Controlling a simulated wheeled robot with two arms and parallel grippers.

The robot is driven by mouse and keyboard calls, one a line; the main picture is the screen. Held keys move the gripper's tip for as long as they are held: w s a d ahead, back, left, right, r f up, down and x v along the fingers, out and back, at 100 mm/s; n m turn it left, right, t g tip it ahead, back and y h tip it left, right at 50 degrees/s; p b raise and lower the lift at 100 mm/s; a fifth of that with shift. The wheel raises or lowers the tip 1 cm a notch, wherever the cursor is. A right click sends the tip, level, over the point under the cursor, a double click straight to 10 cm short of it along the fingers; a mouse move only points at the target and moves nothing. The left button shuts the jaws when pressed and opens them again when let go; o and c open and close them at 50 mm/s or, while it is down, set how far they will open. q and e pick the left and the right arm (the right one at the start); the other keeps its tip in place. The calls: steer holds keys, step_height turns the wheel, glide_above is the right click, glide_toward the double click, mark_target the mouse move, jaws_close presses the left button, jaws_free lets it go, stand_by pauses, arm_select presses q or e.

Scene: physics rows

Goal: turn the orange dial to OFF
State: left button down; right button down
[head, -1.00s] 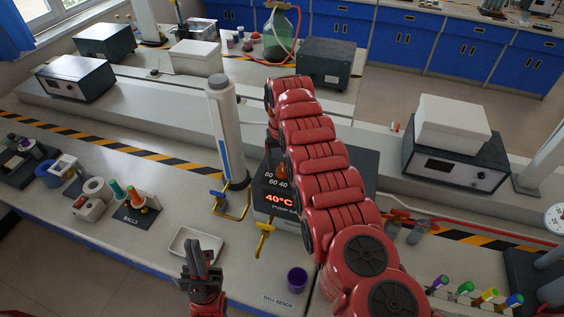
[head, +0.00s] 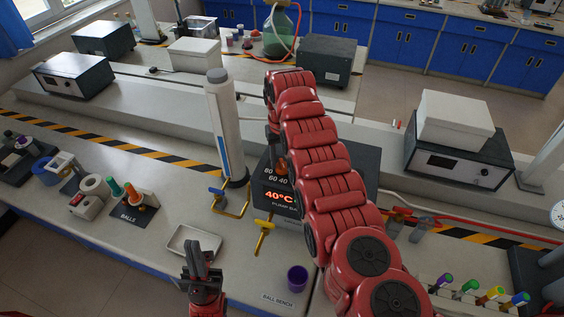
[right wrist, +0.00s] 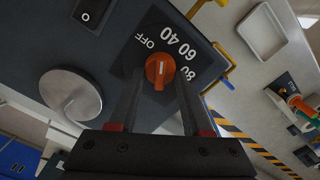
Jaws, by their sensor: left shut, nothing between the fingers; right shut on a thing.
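The orange dial (right wrist: 160,70) sits on a dark plate marked OFF, 40, 60 and 80 in the right wrist view. Its pale mark runs roughly up and down in the picture; I cannot tell exactly which label it meets. My right gripper (right wrist: 160,82) is shut on the dial, one finger on each side. In the head view, a bit of the dial (head: 281,168) shows beside my right arm, which hides most of it, above a red 40°C display (head: 279,195). My left gripper (head: 200,258) is shut and empty, low over the bench front, apart from the dial.
A yellow tap (head: 264,235) projects in front of the dial's unit. A white tray (head: 195,242) and a purple cup (head: 297,278) stand near my left gripper. A tall grey cylinder (head: 224,120) stands left of the unit. A black switch (right wrist: 87,12) lies near the dial.

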steer(key=n+b, duration=0.1)
steer(key=b, duration=0.1)
steer(key=n+b, duration=0.2)
steer(key=shift+f, duration=0.35)
steer(key=shift+r+n+b, duration=0.25)
steer(key=shift+n+b, duration=0.55)
steer(key=shift+n, duration=0.1)
steer(key=shift+s+n, duration=0.1)
steer(key=shift+n, duration=0.6)
steer(key=shift+r+n, duration=0.1)
steer(key=shift+n, duration=0.2)
steer(key=shift+a, duration=0.1)
steer(key=shift+c, duration=1.8)
jaws_free()
